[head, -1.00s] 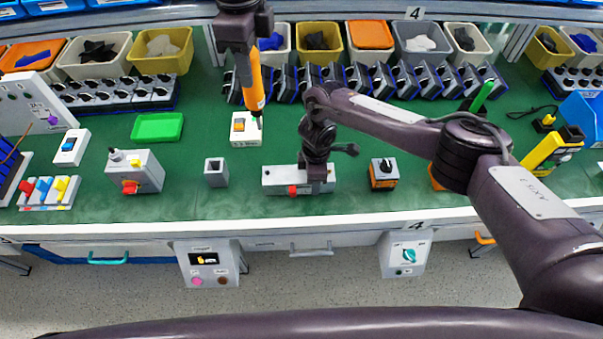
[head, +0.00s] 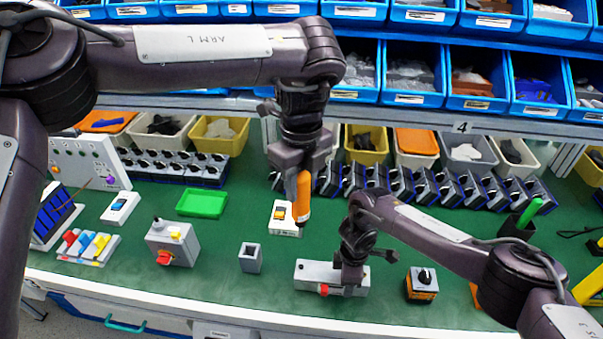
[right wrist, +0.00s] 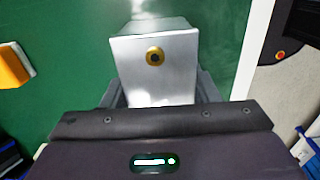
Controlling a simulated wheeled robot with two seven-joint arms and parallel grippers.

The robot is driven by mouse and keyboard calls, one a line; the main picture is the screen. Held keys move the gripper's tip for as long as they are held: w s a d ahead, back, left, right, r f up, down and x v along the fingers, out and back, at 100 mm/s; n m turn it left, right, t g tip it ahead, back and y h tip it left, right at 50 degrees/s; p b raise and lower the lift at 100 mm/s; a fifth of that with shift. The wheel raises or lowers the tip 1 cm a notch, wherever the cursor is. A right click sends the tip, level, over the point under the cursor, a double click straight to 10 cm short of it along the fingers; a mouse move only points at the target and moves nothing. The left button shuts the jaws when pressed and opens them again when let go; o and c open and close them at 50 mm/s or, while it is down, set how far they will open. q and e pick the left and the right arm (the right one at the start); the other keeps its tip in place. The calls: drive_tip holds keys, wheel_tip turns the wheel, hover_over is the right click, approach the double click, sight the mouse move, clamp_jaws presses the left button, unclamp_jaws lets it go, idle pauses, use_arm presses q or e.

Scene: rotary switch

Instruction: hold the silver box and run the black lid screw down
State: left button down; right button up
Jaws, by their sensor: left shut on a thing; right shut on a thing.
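The silver box (head: 312,268) is a long, pale grey block lying on the green bench, with a red part (head: 323,290) on its front. My right gripper (head: 351,278) is shut on its right portion. In the right wrist view, the silver box (right wrist: 150,82) sits between the fingers, with a dark-centred gold ring (right wrist: 155,57) on its face. My left gripper (head: 302,172) is shut on an orange screwdriver (head: 302,196). The screwdriver points down, behind and left of the silver box and apart from it.
A white box with a yellow switch (head: 284,217) stands near the screwdriver's tip. A small grey open box (head: 250,257) is left of the silver box. An orange-and-black switch (head: 422,284) is to its right. A green tray (head: 202,203) lies farther left. Bins line the back.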

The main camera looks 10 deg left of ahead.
sight(301, 221)
use_arm(q)
wheel_tip(301, 221, down, 6)
drive_tip(key=m, duration=0.6)
drive_tip(key=shift+s+r, duration=0.15)
drive_tip(key=shift+f, duration=2.4)
drive_tip(key=c, duration=1.6)
unclamp_jaws()
clamp_jaws()
use_arm(e)
drive_tip(key=o, duration=0.8)
drive_tip(key=c, duration=0.8)
